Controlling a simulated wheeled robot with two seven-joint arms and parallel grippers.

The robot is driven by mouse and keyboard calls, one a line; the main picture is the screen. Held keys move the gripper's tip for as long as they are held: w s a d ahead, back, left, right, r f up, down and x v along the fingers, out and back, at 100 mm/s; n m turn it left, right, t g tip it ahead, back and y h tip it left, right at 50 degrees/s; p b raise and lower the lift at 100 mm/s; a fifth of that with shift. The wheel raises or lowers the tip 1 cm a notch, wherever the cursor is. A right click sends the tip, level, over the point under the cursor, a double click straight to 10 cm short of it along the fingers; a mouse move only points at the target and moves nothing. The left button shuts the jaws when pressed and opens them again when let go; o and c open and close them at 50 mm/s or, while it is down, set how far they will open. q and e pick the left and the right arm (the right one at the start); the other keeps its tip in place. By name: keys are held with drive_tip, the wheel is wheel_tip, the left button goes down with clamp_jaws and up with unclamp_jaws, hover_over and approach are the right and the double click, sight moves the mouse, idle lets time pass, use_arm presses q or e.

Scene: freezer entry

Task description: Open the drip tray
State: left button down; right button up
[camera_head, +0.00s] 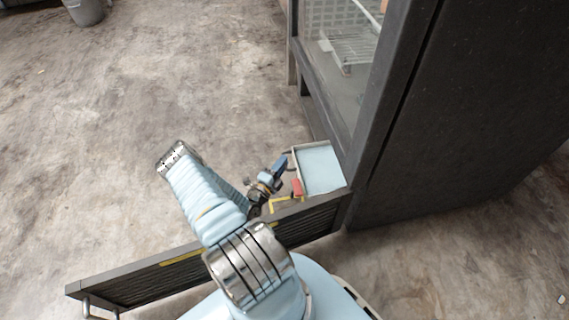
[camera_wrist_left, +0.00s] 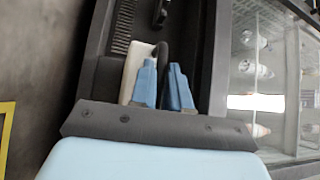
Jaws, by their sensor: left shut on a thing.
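The drip tray (camera_head: 322,168) is a shallow light tray with a pale blue inside, at the foot of the dark freezer cabinet. It sticks out from the cabinet front, and how far it is pulled out I cannot tell exactly. My left gripper (camera_head: 284,164) reaches to the tray's left side. In the left wrist view my left gripper's blue fingertips (camera_wrist_left: 163,88) are shut around a dark curved handle (camera_wrist_left: 162,52). A pale strip, probably the tray's edge, shows beside the fingers. My right gripper is not in view.
The dark cabinet (camera_head: 460,120) with a glass-sided compartment (camera_head: 345,60) stands on the right. A dark slatted door (camera_head: 180,270) stretches left from it, close in front of me. A grey bin (camera_head: 84,11) stands far left. The concrete floor between is clear.

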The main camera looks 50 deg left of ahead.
use_arm(q)
drive_tip(key=c, duration=1.2)
unclamp_jaws()
drive_tip(key=shift+o, duration=0.2)
drive_tip(key=v, duration=1.4)
drive_tip(key=shift+p, duration=0.4)
